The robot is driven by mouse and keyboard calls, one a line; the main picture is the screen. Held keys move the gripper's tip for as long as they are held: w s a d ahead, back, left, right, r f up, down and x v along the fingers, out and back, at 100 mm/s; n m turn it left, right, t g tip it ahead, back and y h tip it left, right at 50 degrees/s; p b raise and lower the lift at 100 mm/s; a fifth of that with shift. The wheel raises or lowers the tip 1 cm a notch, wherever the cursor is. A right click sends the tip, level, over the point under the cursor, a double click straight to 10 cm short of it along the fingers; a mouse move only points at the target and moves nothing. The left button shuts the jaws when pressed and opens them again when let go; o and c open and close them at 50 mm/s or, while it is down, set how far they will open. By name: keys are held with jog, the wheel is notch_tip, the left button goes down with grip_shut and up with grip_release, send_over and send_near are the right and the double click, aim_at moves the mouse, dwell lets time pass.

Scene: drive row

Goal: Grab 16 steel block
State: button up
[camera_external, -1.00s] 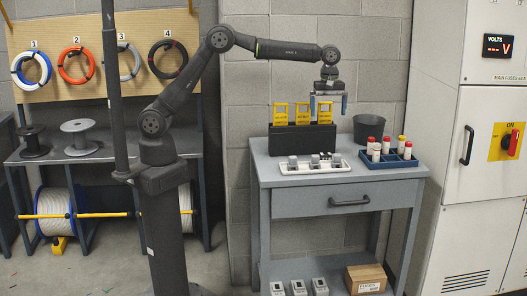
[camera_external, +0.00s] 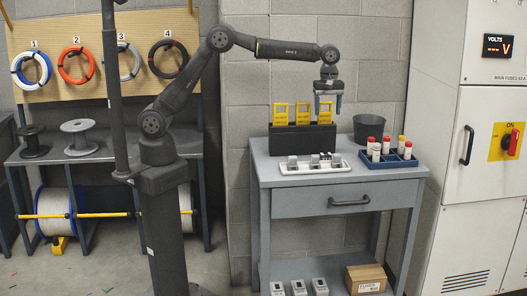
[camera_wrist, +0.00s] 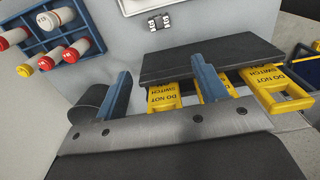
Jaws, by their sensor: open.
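My gripper (camera_external: 328,106) is open and empty, pointing down above the back of the bench, at the right end of the black holder. Its two blue fingers stand apart in the wrist view (camera_wrist: 163,88). Grey blocks sit on the white tray (camera_external: 290,170) in front of the holder. In the wrist view, a small dark, light-marked block (camera_wrist: 162,21) lies near the tray's edge.
The black holder (camera_external: 290,139) carries yellow "do not switch" tags (camera_external: 281,113). A dark cup (camera_external: 367,128) stands right of it. The blue rack (camera_external: 400,160) holds red- and yellow-capped fuses. More grey pieces (camera_external: 298,287) and a cardboard box (camera_external: 366,278) are on the lower shelf.

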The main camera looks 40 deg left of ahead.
send_over(326, 158)
jog(key=w+a, duration=0.2)
jog(key=f, duration=1.2)
jog(key=shift+d+f, duration=0.1)
jog(key=shift+d, duration=0.15)
jog(key=f, duration=0.5)
jog(key=shift+s+d+f, duration=0.1)
jog(key=shift+s+d, duration=0.15)
jog(key=shift+s, duration=0.15)
jog(key=c, duration=1.2)
